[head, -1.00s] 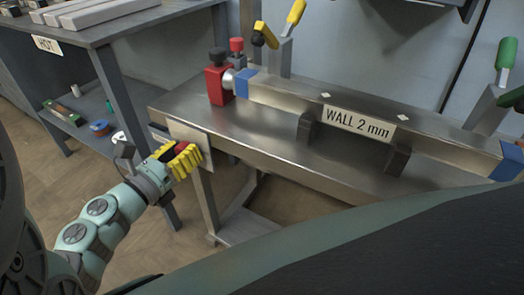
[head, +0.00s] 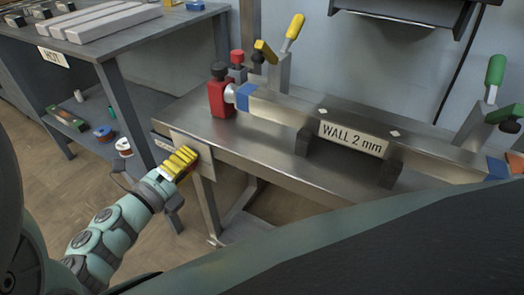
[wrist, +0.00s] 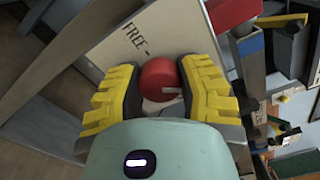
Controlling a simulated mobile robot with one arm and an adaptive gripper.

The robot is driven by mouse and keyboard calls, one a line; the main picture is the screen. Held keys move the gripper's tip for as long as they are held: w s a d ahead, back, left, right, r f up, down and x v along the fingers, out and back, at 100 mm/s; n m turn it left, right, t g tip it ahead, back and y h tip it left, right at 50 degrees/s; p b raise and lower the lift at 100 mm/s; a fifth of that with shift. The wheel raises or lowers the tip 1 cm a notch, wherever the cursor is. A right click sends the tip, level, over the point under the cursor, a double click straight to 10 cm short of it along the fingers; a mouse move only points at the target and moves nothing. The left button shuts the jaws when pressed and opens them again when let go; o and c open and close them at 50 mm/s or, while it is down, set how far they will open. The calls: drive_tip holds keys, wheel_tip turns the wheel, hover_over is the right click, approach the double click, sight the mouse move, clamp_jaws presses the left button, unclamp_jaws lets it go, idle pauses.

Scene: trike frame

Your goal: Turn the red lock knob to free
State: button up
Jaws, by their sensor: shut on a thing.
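The red lock knob (wrist: 160,76) sits on a pale plate in the wrist view, between the yellow-padded fingers of my gripper (wrist: 163,88). The gripper is shut on the knob, one finger on each side. A white mark on the knob points to the right in the wrist view. The word FREE with a short dash is printed on the plate (wrist: 118,42), up and left of the knob; the mark is not at that dash. In the head view my gripper (head: 180,163) is at the plate (head: 194,148) on the bench's left end, and its fingers hide the knob.
The metal bench (head: 185,110) carries a long square tube (head: 290,108) with a "WALL 2 mm" label (head: 354,138). A red clamp block (head: 221,100) stands at the tube's left end. A grey shelf table (head: 85,45) with a HOT sign stands at the left.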

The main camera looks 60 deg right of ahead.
drive_tip(key=n+p, duration=0.4)
drive_tip(key=n, duration=0.2)
clamp_jaws()
drive_tip(key=n+p, duration=0.6)
drive_tip(key=shift+r+n, duration=0.1)
drive_tip(key=shift+n, duration=0.3)
drive_tip(key=n+p, duration=0.3)
drive_tip(key=n, duration=0.2)
drive_tip(key=shift+p, duration=0.4)
drive_tip(key=n, duration=0.2)
drive_tip(key=n+p, duration=0.1)
drive_tip(key=n, duration=0.1)
drive_tip(key=shift+f, duration=0.3)
drive_tip(key=shift+n, duration=0.6)
unclamp_jaws()
drive_tip(key=shift+n, duration=1)
drive_tip(key=o, duration=1.2)
drive_tip(key=shift+s, duration=0.1)
